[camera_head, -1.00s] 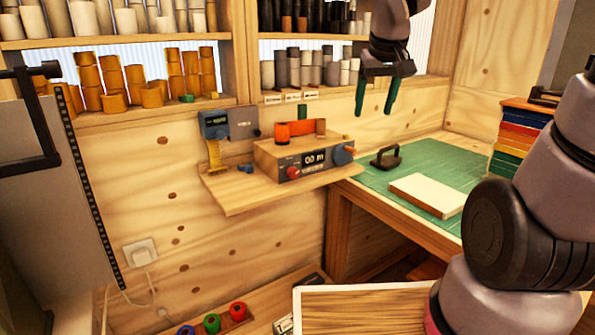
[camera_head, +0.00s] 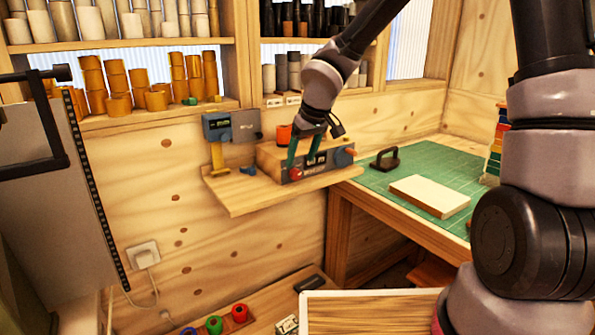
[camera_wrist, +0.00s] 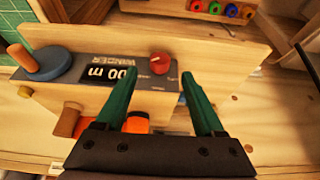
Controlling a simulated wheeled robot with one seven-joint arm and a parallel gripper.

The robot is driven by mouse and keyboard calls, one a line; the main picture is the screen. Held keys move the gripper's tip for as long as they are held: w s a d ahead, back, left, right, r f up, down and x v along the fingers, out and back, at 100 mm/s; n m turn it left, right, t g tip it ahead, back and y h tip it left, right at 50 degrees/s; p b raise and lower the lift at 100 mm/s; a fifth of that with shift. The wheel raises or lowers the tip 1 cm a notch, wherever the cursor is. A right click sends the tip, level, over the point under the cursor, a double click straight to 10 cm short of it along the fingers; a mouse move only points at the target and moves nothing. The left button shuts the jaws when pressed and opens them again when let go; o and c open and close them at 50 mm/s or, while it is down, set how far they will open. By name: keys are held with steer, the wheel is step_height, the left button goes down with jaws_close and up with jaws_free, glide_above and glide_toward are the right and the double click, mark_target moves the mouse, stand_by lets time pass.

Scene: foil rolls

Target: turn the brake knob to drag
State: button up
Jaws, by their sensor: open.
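The winder (camera_head: 320,172) is a wooden box with a dark front panel and a lit display on a wall shelf. A red knob (camera_head: 296,174), which looks like the brake knob, sits left of the display in the head view. My gripper (camera_head: 301,164) is open and empty at the panel, its green fingers partly covering it. In the wrist view the red knob (camera_wrist: 160,63) lies between and just beyond the spread fingertips (camera_wrist: 158,74). I see no contact. The knob's pointer and drag marking are too small to read.
A blue crank disc with an orange handle (camera_head: 345,157) is at the panel's right end. An orange roll (camera_head: 284,134) sits on top of the winder. A blue-grey gauge (camera_head: 230,127) stands left. A green mat (camera_head: 430,170) with a pale block (camera_head: 430,196) is at the right.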

mark_target(297, 170)
steer(key=shift+x, duration=2.75)
jaws_close()
